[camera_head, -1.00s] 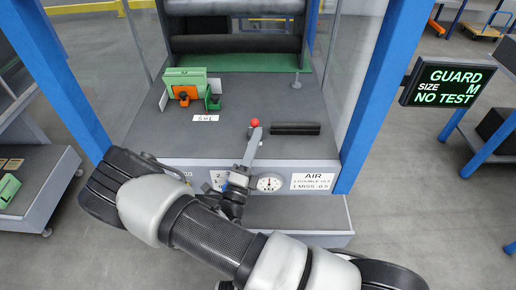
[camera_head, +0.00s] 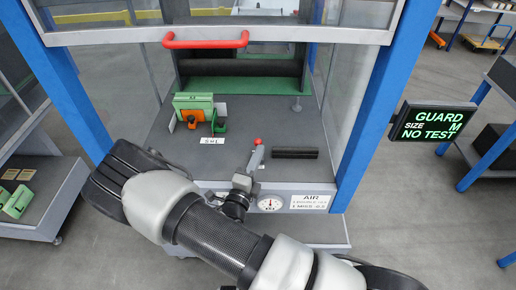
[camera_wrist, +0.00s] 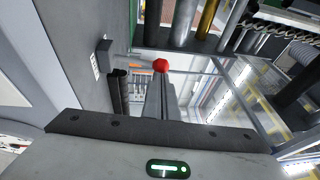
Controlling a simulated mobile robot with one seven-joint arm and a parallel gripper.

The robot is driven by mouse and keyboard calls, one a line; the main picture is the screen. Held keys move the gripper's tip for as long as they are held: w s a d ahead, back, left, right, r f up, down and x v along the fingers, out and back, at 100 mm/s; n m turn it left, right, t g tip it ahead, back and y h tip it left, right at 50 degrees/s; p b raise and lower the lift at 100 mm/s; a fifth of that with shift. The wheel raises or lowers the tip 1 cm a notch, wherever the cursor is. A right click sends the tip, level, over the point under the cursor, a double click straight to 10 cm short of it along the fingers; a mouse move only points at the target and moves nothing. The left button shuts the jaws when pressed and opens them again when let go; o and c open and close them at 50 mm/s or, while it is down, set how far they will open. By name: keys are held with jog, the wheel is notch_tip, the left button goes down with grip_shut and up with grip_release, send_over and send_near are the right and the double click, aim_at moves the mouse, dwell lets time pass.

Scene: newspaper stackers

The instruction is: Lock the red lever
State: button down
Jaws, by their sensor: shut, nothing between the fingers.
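A red ball knob (camera_head: 257,141) shows just past my fingertips, above the machine's grey deck. In the wrist view the red ball (camera_wrist: 160,65) stands at the end of the fingers. Any stem below it is hidden, and I cannot tell whether the fingers touch it. My gripper (camera_head: 256,153) is shut, with nothing between its fingers, over the front edge of the deck. A red bar handle (camera_head: 206,43) sits on the clear guard's frame higher up. The display (camera_head: 434,122) reads GUARD, SIZE M, NO TEST.
A dark bar (camera_head: 295,153) lies right of the knob. A green and orange block (camera_head: 193,108) stands at the left behind an S M L label (camera_head: 212,141). A gauge (camera_head: 270,204) is on the front panel. Blue posts (camera_head: 385,100) flank the deck.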

aim_at(258, 140)
jog(key=w+r+n+g+y+p, duration=0.1)
jog(key=w+r+g+p, duration=0.1)
jog(key=p, duration=0.3)
jog(key=shift+w+d+r+g+p, duration=0.1)
jog(key=shift+w+r+g+p, duration=0.3)
jog(key=shift+g, duration=0.3)
jog(key=shift+w+f, duration=0.25)
jog(key=shift+w, duration=0.05)
jog(key=shift+w+p, duration=0.45)
jog(key=shift+w, duration=1.2)
jog(key=shift+r, duration=0.1)
jog(key=shift+w+r, duration=0.15)
